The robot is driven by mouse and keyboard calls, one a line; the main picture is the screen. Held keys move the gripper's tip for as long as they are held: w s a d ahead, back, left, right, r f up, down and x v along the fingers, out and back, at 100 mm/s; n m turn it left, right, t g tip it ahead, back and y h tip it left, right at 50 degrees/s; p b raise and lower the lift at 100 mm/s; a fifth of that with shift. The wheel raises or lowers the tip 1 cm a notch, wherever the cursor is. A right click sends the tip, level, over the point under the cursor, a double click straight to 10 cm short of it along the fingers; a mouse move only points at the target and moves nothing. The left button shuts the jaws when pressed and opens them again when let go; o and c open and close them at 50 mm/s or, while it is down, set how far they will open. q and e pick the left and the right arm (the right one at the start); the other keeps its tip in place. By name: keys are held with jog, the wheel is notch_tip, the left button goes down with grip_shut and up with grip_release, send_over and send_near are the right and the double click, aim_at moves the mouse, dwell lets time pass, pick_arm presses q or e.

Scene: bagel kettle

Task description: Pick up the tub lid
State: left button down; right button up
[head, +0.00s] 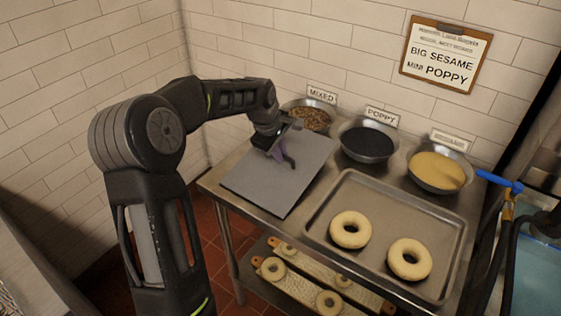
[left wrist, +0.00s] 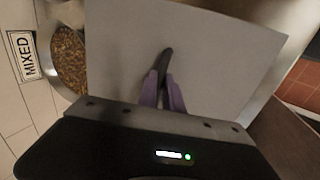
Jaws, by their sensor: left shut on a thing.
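The tub lid (head: 255,187) is a flat grey rectangular sheet at the left end of the steel table. It fills much of the left wrist view (left wrist: 215,60). A dark curved handle (left wrist: 166,60) stands out from its middle. My left gripper (head: 281,157) is over the lid, and its purple fingers (left wrist: 162,90) are shut on the handle. I cannot tell whether the lid rests on something or hangs just above it. What lies under the lid is hidden. My right gripper is not in view.
Bowls of mixed topping (head: 311,117), poppy (head: 368,142) and sesame (head: 438,170) stand along the back. A tray (head: 375,205) with two bagels (head: 350,230) lies right of the lid. More bagels sit on boards (head: 310,275) below. A blue-handled tap (head: 500,181) is at right.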

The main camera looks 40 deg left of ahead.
aim_at(280, 165)
pick_arm(q)
jog(key=shift+r, duration=0.1)
notch_tip(280, 165, up, 10)
jog(key=shift+b, duration=0.45)
dwell(1.0)
